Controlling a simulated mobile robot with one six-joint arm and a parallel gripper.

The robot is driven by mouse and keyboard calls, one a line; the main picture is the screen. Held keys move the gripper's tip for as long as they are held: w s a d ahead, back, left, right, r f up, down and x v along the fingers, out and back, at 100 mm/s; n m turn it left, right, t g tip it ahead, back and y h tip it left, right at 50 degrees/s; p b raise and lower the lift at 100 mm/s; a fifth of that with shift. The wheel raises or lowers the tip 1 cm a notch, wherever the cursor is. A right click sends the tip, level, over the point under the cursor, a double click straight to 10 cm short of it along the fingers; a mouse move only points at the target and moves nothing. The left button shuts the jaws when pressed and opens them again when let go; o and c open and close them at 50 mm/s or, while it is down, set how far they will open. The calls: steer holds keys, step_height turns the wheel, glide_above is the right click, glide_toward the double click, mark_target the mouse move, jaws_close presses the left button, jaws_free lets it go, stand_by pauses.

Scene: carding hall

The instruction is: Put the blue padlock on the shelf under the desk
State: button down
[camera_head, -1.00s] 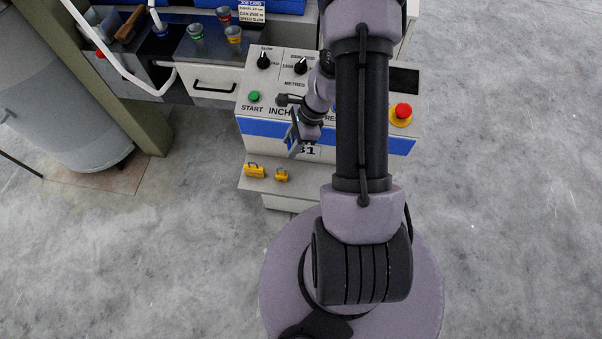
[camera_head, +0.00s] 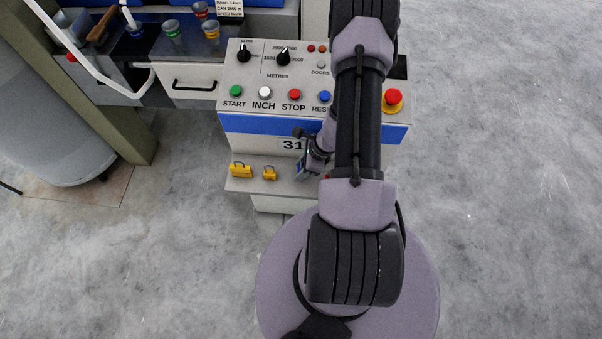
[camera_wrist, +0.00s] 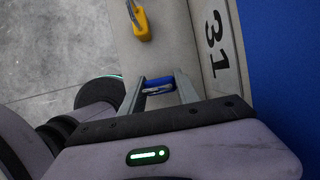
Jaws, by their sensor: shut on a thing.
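The blue padlock (camera_wrist: 157,86) sits between the fingertips of my gripper (camera_wrist: 155,84) in the wrist view, and the jaws are shut on it. In the head view my gripper (camera_head: 303,171) is low in front of the desk (camera_head: 232,106), over the right part of the pale shelf (camera_head: 285,187). The padlock cannot be made out clearly there. The shelf also shows behind the padlock in the wrist view (camera_wrist: 160,55). I cannot tell whether the padlock touches the shelf.
A larger yellow padlock (camera_head: 241,172) and a smaller yellow one (camera_head: 270,174) stand on the shelf's left and middle. The desk panel carries several buttons and a red stop knob (camera_head: 392,98). A grey can (camera_head: 60,130) and green post (camera_head: 125,135) stand left. Floor is open at right.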

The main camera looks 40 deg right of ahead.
steer(key=shift+f, duration=0.9)
steer(key=shift+f+b, duration=0.15)
steer(key=shift+b, duration=0.15)
steer(key=c, duration=0.9)
jaws_free()
